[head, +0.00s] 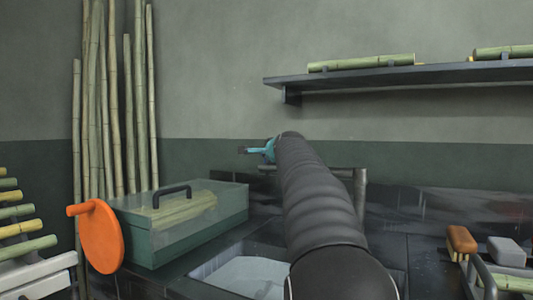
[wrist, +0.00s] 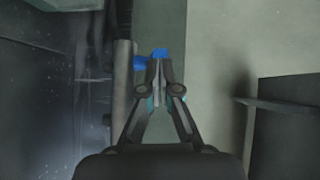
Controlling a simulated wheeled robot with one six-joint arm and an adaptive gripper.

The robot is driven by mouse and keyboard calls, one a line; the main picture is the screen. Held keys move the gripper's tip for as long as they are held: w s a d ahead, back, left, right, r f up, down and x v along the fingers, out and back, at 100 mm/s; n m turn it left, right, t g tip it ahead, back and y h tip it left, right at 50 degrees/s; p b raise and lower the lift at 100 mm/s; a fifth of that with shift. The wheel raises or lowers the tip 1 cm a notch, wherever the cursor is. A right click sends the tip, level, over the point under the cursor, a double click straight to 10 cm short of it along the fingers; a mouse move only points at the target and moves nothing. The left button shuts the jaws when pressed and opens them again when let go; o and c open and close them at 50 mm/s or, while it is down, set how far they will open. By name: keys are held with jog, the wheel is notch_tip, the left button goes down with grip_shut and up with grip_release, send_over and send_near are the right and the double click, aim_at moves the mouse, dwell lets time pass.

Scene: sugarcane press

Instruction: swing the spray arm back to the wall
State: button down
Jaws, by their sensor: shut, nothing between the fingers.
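My gripper (wrist: 159,66) is shut and empty in the wrist view, its fingertips close together. A grey upright pipe (wrist: 122,75) runs left of the gripper. In the head view, my gripper (head: 256,150) shows as a teal and dark tip, pointing left past my black arm. A grey pipe (head: 361,188) with a short horizontal top stands behind my arm. It may belong to the spray arm, which is mostly hidden.
A sink basin (head: 205,268) lies below my arm. A green clear-lidded box (head: 190,240) and an orange disc (head: 101,237) stand left, with tall canes (head: 115,100) behind. A wall shelf (head: 430,74) holds cane pieces. Brushes (head: 462,240) lie at the right.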

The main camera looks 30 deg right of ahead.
jog(key=s+a+r+b, duration=0.1)
jog(key=s+a+r, duration=0.1)
jog(key=s+a, duration=0.5)
jog(key=d+v, duration=0.1)
jog(key=v, duration=0.3)
jog(key=shift+s, duration=0.35)
jog(key=shift+a+f, duration=0.15)
